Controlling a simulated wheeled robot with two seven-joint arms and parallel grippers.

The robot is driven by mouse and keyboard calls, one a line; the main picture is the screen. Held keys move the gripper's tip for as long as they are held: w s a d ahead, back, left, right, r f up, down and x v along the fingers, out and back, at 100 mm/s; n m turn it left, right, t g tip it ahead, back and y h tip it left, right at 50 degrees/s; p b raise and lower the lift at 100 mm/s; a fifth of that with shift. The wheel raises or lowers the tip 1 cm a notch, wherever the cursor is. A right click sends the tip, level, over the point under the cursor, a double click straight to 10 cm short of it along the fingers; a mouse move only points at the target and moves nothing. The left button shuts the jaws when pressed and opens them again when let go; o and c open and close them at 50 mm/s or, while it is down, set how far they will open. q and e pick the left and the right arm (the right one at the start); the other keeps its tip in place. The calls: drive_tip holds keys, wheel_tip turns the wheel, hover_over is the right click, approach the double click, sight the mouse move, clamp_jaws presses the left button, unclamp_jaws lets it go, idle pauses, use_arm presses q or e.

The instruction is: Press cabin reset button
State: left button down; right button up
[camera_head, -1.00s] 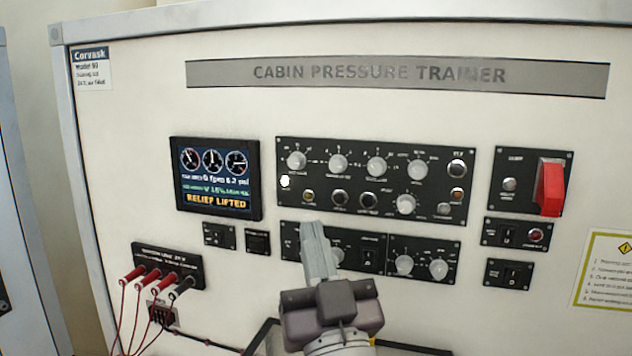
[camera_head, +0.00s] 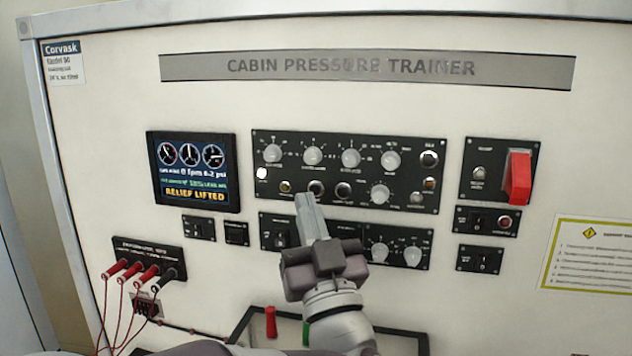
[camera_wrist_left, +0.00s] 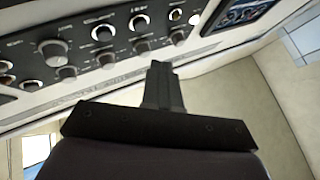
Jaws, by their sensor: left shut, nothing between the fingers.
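The cabin pressure panel (camera_head: 262,152) is a black plate with knobs and small round buttons, upright on the trainer's cream face. Its lower row holds several round buttons, among them a yellowish one (camera_head: 285,186) and dark ones (camera_head: 343,190). Which one is the cabin reset button I cannot read. My left gripper (camera_head: 304,198) is shut and empty, its tips over the panel's lower edge, just below the row of buttons. In the left wrist view the shut fingers (camera_wrist_left: 160,66) point at the button row; contact is not clear. My right gripper is out of view.
A display (camera_head: 192,170) reading RELIEF LIFTED is left of the panel. A red guarded switch (camera_head: 517,176) is at right. Lower panels with knobs (camera_head: 379,252) lie beneath. Red leads (camera_head: 115,267) hang at lower left. A dark-edged tray (camera_head: 240,328) is below.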

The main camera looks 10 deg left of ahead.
sight(315, 189)
use_arm(q)
drive_tip(key=w, duration=0.3)
drive_tip(key=shift+f, duration=0.1)
drive_tip(key=shift+s, duration=0.15)
drive_tip(key=shift+w, duration=0.2)
idle(1.7)
drive_tip(key=shift+w+b, duration=0.3)
drive_tip(key=shift+b, duration=0.05)
